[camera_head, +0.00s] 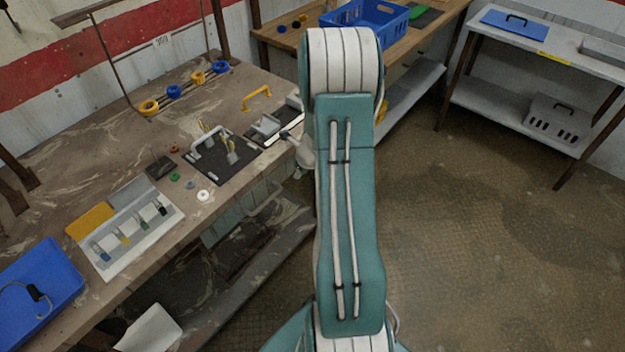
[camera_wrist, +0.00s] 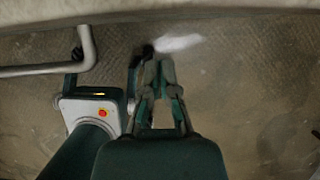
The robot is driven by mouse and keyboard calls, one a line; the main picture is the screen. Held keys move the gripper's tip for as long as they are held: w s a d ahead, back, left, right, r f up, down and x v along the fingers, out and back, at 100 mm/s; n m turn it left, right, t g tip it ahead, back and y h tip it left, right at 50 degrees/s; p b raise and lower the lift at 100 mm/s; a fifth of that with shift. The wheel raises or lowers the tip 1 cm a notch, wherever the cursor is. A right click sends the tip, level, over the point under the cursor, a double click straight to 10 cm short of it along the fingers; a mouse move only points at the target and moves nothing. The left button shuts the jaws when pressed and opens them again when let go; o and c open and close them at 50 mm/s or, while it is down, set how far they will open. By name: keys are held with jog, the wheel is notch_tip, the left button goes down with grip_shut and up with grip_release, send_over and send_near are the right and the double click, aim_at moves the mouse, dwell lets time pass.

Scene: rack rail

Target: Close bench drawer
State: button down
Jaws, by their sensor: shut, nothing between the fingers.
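The bench drawer (camera_head: 232,217) is a teal front under the front edge of the wooden workbench, in the head view. A pale bar handle (camera_head: 266,201) shows on its right part. How far the drawer stands out is hard to tell. In the wrist view a pale bent bar (camera_wrist: 42,70), likely this handle, runs in from the left below a pale edge. My gripper (camera_wrist: 158,68) is shut and empty in the wrist view, to the right of the bar and apart from it. In the head view my arm hides most of the gripper.
The workbench (camera_head: 130,240) holds a blue tray (camera_head: 40,290), a white parts holder (camera_head: 125,230) and a dark mat (camera_head: 215,160). A lower shelf (camera_head: 235,285) runs beneath the drawer. Another bench with a blue crate (camera_head: 365,17) stands behind. The floor (camera_head: 480,230) to the right is clear.

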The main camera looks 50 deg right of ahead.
jog(key=v, duration=0.9)
jog(key=a+r+n, duration=0.9)
jog(key=a+r, duration=0.1)
jog(key=s+a+r+n, duration=0.6)
jog(key=a+n, duration=0.4)
jog(key=n, duration=0.3)
jog(key=s+a+r+n+t, duration=0.1)
jog(key=s+a+r+n, duration=0.5)
jog(key=n, duration=0.7)
jog(key=s+a, duration=0.2)
jog(key=a, duration=0.2)
jog(key=shift+s, duration=0.15)
jog(key=shift+r, duration=0.1)
